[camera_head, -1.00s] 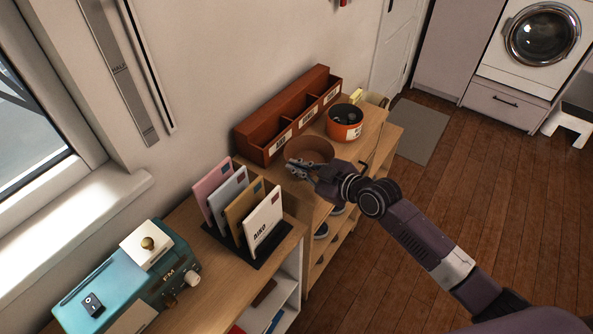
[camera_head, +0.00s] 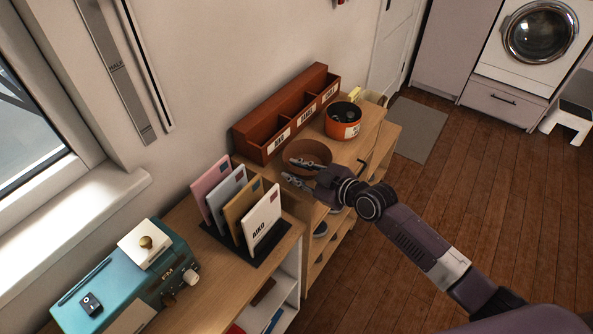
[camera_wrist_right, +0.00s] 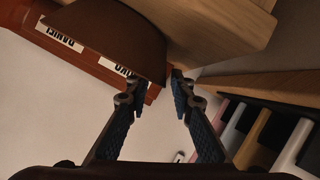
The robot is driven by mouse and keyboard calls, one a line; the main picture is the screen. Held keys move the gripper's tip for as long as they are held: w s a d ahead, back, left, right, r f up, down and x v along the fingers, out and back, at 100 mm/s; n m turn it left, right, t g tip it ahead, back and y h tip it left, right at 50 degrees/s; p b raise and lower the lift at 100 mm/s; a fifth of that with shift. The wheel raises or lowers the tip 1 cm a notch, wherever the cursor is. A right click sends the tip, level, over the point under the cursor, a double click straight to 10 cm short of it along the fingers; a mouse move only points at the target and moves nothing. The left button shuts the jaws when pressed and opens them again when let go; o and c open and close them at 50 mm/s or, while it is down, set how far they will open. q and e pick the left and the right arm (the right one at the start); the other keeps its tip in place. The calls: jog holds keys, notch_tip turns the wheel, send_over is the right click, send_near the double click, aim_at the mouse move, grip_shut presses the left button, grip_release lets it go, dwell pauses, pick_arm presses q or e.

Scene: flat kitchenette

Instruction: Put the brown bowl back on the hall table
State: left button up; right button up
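The brown bowl (camera_head: 311,149) sits upright on the wooden hall table (camera_head: 364,150), in front of the reddish-brown sorter. My right gripper (camera_head: 290,172) is open at the bowl's near side. One finger overlaps the bowl in the head view and the other is outside, nearer me. In the right wrist view the bowl (camera_wrist_right: 115,35) fills the upper left, and the open fingers (camera_wrist_right: 158,84) are at its edge with nothing clamped between them. I cannot tell whether a finger touches the rim. My left gripper is not in view.
A labelled reddish-brown sorter (camera_head: 270,132) stands along the wall. An orange pot (camera_head: 343,130) is right of the bowl. The floor to the right is open.

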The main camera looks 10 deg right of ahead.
jog(key=shift+r, duration=0.2)
jog(key=shift+s+d, duration=0.15)
jog(key=shift+s, duration=0.05)
jog(key=b+v, duration=0.1)
jog(key=v, duration=1)
jog(key=shift+s+r, duration=0.15)
jog(key=shift+s, duration=0.05)
jog(key=shift+d, duration=0.1)
